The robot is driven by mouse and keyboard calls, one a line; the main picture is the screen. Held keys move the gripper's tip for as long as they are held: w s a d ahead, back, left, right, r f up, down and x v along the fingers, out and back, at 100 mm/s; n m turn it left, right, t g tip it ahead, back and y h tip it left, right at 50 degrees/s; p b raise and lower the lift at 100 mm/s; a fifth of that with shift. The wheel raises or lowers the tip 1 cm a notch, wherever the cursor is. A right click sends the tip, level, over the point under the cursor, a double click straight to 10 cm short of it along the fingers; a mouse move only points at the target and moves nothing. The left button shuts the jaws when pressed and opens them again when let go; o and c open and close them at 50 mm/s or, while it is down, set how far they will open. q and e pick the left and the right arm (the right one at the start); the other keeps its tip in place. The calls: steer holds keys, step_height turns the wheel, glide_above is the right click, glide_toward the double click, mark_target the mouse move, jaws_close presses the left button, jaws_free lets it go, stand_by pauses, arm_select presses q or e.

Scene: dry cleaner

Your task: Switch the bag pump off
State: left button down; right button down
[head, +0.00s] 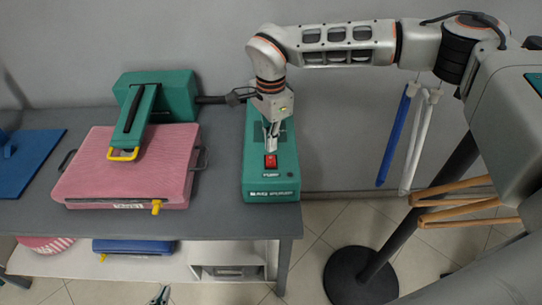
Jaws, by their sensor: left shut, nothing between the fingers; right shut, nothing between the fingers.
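The bag pump is a green box (271,183) at the right end of the grey table, with a white label on its front face. A red rocker switch (270,161) sits on its top, above a small label. My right gripper (271,148) points down over the pump, shut and empty, its fingertips at the far edge of the switch. I cannot tell whether they touch it. The gripper hides part of the pump's top behind the switch. Which way the switch is tipped is too small to tell. My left gripper (160,293) is shut and empty, low at the bottom edge of the view.
A pink padded press (110,180) with a green arm (135,118) stands left of the pump. A blue board (30,160) lies at far left. Hangers (455,200) and a stand with a black round base (360,275) are at right. A shelf (150,262) is below.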

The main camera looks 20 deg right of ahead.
mark_target(271, 157)
steer(key=shift+r+p, duration=1.3)
steer(key=shift+r, duration=0.6)
steer(key=shift+f, duration=0.1)
